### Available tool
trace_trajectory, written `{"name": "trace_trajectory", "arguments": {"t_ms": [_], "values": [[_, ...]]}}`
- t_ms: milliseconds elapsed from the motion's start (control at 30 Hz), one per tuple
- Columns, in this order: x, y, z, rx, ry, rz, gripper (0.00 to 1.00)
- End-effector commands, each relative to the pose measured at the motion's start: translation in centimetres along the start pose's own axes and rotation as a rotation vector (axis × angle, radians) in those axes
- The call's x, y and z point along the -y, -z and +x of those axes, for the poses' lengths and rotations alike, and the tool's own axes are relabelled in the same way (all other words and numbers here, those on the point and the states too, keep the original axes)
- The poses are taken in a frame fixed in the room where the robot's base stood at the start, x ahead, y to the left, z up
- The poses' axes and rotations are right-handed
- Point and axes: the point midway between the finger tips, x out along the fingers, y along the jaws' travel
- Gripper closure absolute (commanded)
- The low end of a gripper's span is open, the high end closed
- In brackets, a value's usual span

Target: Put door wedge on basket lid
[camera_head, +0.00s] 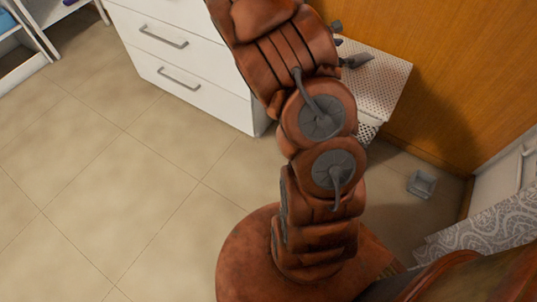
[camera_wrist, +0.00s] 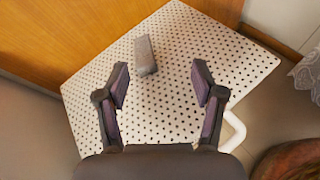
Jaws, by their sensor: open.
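A grey door wedge (camera_wrist: 146,55) lies on the white, black-dotted basket lid (camera_wrist: 185,120) in the wrist view, toward the lid's far edge near the wooden panel. My gripper (camera_wrist: 160,78) is open over the lid, with its two dark fingers spread wide. The wedge is just beyond the fingertips, slightly left of the middle between them, and no finger appears to touch it. In the head view the lid (camera_head: 388,82) shows partly behind my arm. Dark grey pieces there are too small to tell wedge from fingertips.
A white drawer unit (camera_head: 180,50) stands left of the basket, and a wooden panel (camera_head: 450,80) rises behind it. A small grey box (camera_head: 421,184) is on the floor at right, near patterned cloth (camera_head: 480,228). A white curved handle (camera_wrist: 235,130) juts from the lid's near right. The tiled floor at left is clear.

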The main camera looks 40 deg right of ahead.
Motion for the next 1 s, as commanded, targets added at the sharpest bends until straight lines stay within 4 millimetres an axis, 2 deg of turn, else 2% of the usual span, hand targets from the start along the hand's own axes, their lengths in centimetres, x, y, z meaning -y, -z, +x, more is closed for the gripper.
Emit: {"name": "trace_trajectory", "arguments": {"t_ms": [33,167,300,400,667,1000], "values": [[0.7,-1.3,-1.4,-0.001,0.023,0.076,0.32],[3.2,-3.2,-4.6,-0.018,0.103,0.255,0.32],[6.5,-4.1,-8.2,-0.057,0.198,0.43,0.32],[8.8,-4.0,-10.9,-0.098,0.271,0.544,0.32],[15.1,-2.1,-18.8,-0.25,0.486,0.781,0.32],[23.1,1.8,-31.3,-0.509,0.809,0.917,0.32]]}}
